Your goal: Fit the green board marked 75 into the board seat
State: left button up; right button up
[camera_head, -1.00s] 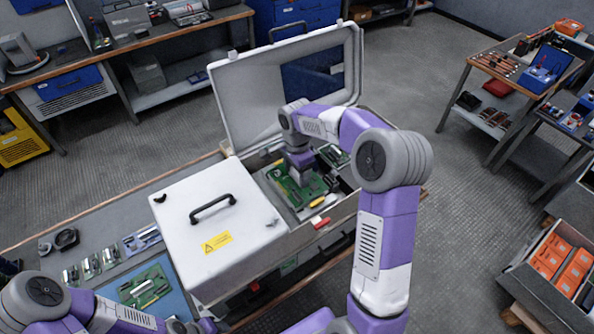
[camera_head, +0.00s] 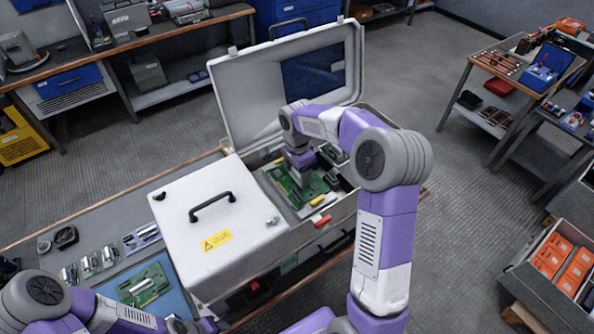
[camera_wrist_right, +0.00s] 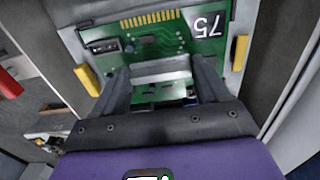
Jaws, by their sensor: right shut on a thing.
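The green board marked 75 (camera_wrist_right: 165,38) lies flat in the open case, also seen in the head view (camera_head: 289,188). Its number reads upside down in the right wrist view. My right gripper (camera_wrist_right: 160,75) points down over the board and is shut on a pale bar-like part of it. The board seat is the light frame (camera_wrist_right: 240,35) around and under the board, with yellow tabs (camera_wrist_right: 87,80) at its sides. The board covers most of the seat, and I cannot tell whether it is fully down.
The case's raised lid (camera_head: 245,105) stands behind the seat. A white cover with a black handle (camera_head: 212,205) is left of it. Another green board (camera_head: 142,285) lies on a blue mat at the left. A red part (camera_head: 322,221) sits on the case's front edge.

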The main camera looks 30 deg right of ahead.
jog(key=shift+f, duration=0.2)
jog(key=o, duration=1.1)
jog(key=shift+o, duration=0.2)
notch_tip(320, 180, up, 8)
jog(key=shift+f+p, duration=0.15)
jog(key=shift+p, duration=0.3)
jog(key=shift+s+f, duration=0.1)
